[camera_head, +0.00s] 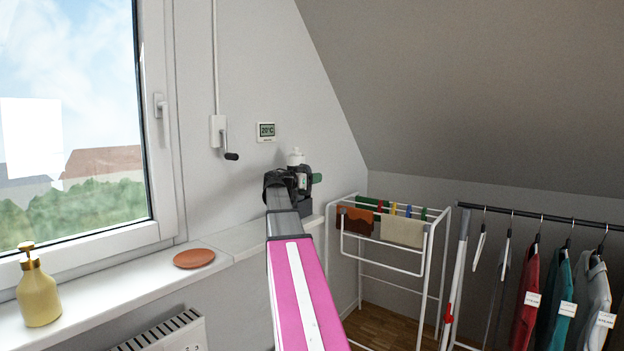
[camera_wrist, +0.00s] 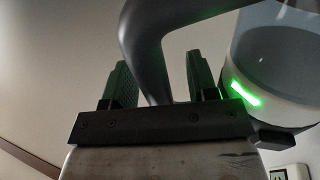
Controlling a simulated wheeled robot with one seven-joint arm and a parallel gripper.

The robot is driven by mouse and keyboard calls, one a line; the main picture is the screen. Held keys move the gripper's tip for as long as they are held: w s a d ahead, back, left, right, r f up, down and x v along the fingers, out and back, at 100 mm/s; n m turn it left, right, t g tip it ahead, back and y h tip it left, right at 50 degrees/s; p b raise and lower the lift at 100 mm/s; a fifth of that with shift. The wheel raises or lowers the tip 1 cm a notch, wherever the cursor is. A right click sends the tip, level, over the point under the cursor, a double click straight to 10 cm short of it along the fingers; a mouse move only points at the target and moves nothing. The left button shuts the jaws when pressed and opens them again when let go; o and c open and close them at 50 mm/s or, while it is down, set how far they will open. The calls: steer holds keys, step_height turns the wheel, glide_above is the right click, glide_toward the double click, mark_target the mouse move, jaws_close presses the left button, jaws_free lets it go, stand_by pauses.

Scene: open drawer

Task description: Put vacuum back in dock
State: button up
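The vacuum shows in the wrist view as a dark grey curved handle (camera_wrist: 148,48) and a clear, pale cylinder (camera_wrist: 275,75) with a lit green strip. My gripper (camera_wrist: 160,80) has its two green-padded fingers on either side of the handle. A gap shows between the handle and the right finger, so the fingers look open around it. In the head view my gripper (camera_head: 303,180) is at the end of my outstretched arm, in front of the wall. A small white part, probably of the vacuum (camera_head: 295,157), shows above it; my arm hides the rest. I cannot make out the dock.
A window with a sill (camera_head: 235,240) runs along the left, holding a soap bottle (camera_head: 38,295) and a brown dish (camera_head: 194,258). A thermostat (camera_head: 266,131) and a crank (camera_head: 231,156) are on the wall. A drying rack (camera_head: 390,240) and clothes rail (camera_head: 540,215) stand right.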

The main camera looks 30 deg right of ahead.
steer(key=shift+f, duration=0.1)
steer(key=s+a, duration=0.1)
steer(key=a, duration=0.9)
steer(key=shift+s+a, duration=0.25)
steer(key=shift+a, duration=0.1)
